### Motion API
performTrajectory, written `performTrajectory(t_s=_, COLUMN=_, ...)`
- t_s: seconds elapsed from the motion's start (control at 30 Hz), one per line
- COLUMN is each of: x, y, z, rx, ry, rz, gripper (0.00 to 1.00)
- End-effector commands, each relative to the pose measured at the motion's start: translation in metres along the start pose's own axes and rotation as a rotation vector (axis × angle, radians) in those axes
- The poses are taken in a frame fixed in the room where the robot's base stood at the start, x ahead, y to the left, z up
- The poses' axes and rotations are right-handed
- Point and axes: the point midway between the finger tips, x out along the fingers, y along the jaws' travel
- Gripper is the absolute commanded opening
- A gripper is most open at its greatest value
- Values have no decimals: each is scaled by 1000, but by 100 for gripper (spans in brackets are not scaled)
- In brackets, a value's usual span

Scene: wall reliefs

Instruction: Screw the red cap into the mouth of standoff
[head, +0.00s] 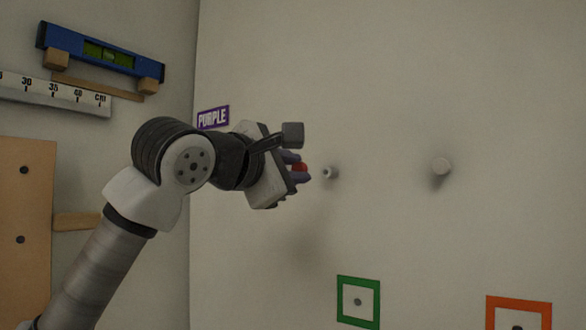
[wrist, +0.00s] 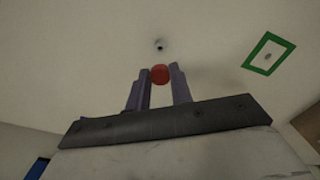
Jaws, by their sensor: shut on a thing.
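The red cap (head: 300,167) is between the fingers of my gripper (head: 297,168), which is shut on it. In the wrist view the cap (wrist: 160,74) shows as a round red shape at the fingertips of my gripper (wrist: 163,80). The standoff (head: 329,172) is a small pale cylinder on the wall with a dark mouth, just right of the cap in the head view. In the wrist view the standoff (wrist: 159,45) appears above the cap, with a gap between them. The cap is apart from the standoff.
A second pale peg (head: 441,166) sticks out of the wall farther right. A green frame (head: 358,301) and an orange frame (head: 519,311) are lower on the wall. A purple sign (head: 213,117) is behind my arm. A blue level (head: 100,54) and a ruler (head: 55,93) are at left.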

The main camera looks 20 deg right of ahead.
Motion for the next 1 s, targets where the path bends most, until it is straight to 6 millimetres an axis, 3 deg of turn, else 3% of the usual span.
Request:
performTrajectory(t_s=0.17, x=6, y=1, z=2, rx=1, ry=-1, rz=0, gripper=1)
performTrajectory(t_s=0.6, x=47, y=1, z=2, rx=1, ry=-1, rz=0, gripper=1)
performTrajectory(t_s=1.0, x=58, y=0, z=1, rx=2, ry=-1, rz=1, gripper=1)
